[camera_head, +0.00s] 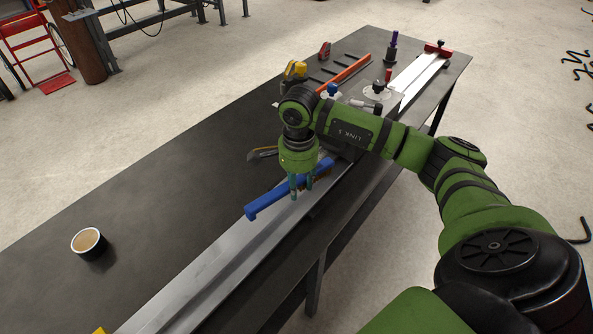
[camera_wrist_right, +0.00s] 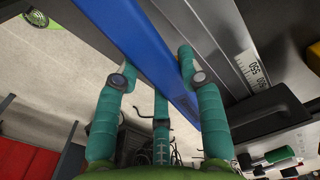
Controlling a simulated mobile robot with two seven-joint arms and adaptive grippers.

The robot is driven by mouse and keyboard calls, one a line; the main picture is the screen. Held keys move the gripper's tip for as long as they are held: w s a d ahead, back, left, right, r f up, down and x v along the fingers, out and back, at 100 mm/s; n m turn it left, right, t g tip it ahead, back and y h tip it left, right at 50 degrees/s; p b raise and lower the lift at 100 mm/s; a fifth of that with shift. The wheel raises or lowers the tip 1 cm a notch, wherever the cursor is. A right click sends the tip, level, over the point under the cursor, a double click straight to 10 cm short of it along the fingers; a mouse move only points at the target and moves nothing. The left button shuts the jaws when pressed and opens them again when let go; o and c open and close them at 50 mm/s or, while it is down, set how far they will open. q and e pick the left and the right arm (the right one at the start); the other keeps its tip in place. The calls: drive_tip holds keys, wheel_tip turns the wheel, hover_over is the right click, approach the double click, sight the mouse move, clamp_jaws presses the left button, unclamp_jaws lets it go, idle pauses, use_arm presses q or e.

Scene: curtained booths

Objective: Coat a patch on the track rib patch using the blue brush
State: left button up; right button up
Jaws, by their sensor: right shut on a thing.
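The blue brush (camera_head: 266,204) is a long blue bar held slantwise over the metal track. My right gripper (camera_head: 299,192) is shut on it, its teal fingers around the bar. In the right wrist view the blue brush (camera_wrist_right: 140,45) runs between the fingers of my right gripper (camera_wrist_right: 158,85). The silver track (camera_head: 205,275) runs lengthwise along the table, below the brush. I cannot make out a separate patch on its rib, nor whether the brush touches it. My left gripper is not in view.
A cup (camera_head: 88,242) with beige contents stands at the left of the dark table (camera_head: 150,210). A yellow tool (camera_head: 294,70), an orange-red bar (camera_head: 345,74) and a white rail (camera_head: 420,75) lie toward the far end. The table between cup and arm is clear.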

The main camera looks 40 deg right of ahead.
drive_tip(key=shift+r+p, duration=0.55)
drive_tip(key=shift+r, duration=0.8)
